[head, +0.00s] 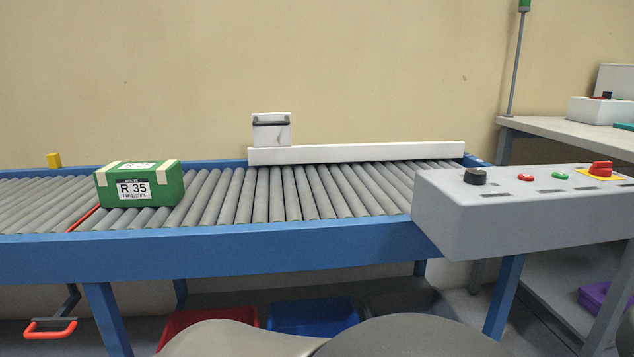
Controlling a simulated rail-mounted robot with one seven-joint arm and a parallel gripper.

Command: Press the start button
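A grey control box (520,225) stands at the right front of the conveyor. The green button looks like the start button. My gripper is not in view; only rounded grey parts of my arm show at the bottom edge.
A green box (140,185) labelled R 35 sits on the rollers of the blue conveyor (250,250), at left. A white rail (355,153) runs along its far side. A table (560,130) stands behind the control box. The space above the box top is clear.

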